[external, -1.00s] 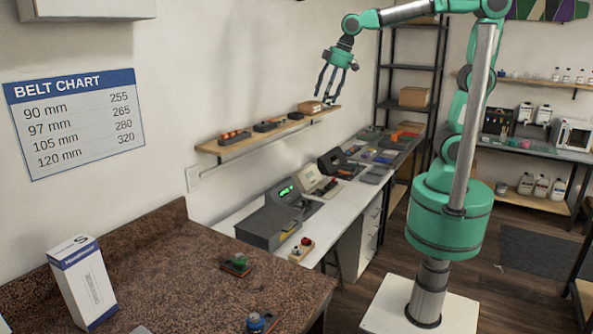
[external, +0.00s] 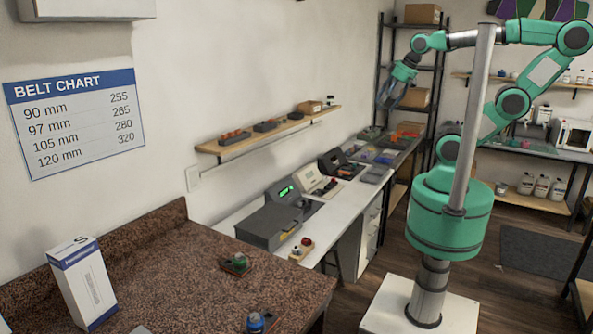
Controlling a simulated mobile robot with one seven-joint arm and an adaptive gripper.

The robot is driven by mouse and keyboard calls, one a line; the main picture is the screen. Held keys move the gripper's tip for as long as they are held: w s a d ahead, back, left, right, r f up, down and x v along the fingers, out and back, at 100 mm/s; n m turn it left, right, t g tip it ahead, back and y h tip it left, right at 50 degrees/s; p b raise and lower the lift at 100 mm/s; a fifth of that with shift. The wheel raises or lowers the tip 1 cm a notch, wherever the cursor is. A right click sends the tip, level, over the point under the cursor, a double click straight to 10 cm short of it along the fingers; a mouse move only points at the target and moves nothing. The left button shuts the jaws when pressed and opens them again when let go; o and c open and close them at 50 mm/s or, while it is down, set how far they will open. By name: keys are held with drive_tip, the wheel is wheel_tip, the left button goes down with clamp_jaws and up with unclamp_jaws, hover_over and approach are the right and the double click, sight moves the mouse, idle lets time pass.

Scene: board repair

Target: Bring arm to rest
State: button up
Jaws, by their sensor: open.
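My gripper (external: 388,97) is open and empty. It hangs in the air at the end of my green arm, pointing down and slightly left, in front of the tall dark shelf rack. It is well above the long white workbench (external: 343,205) and to the right of the wooden wall shelf. My arm is folded, with its elbow raised high at the upper right. Nothing is held, and no object touches the fingers as far as I can see.
A dark shelf rack (external: 427,58) with cardboard boxes stands behind my gripper. The wooden wall shelf (external: 262,137) carries small items. Several devices stand on the white bench. A brown speckled counter (external: 180,270) with a white box (external: 83,283) is at front left. The air above the bench is free.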

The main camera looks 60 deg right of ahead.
drive_tip(key=shift+s+d+f, duration=0.2)
drive_tip(key=shift+s+d, duration=0.05)
drive_tip(key=shift+s, duration=0.1)
wheel_tip(320, 180, down, 8)
drive_tip(key=b, duration=0.7)
drive_tip(key=shift+r+b, duration=0.15)
drive_tip(key=shift+b, duration=0.25)
idle(0.8)
